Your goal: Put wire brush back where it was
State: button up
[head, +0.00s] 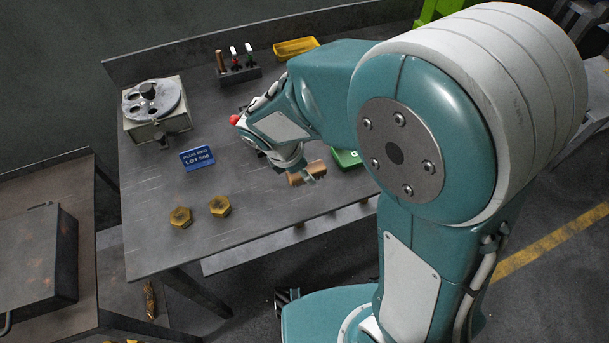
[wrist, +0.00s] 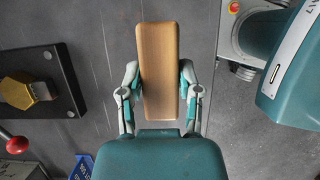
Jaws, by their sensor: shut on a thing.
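The wire brush (head: 301,176) shows as a block with a light-brown wooden back. In the wrist view the wooden back (wrist: 159,55) faces the camera, and the bristles are not visible. My gripper (wrist: 160,88) is shut on the brush, with one finger on each long side. In the head view my gripper holds it over the front part of the grey workbench (head: 170,250), near the front edge. I cannot tell the exact gap between brush and bench. A green tray (head: 346,158) lies just right of the brush, partly hidden by my arm.
Two brass nuts (head: 220,206) and a blue sign (head: 197,157) stand left of the brush. A dial device (head: 153,103), a tool rack (head: 240,75) and a yellow bin (head: 296,47) stand farther back. A red knob (wrist: 18,144) is near my wrist. The front-middle bench is clear.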

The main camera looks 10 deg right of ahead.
jog(key=shift+w+a+f, duration=0.1)
jog(key=shift+w+f, duration=0.25)
jog(key=shift+f, duration=1.6)
jog(key=o, duration=1)
jog(key=shift+f, duration=0.1)
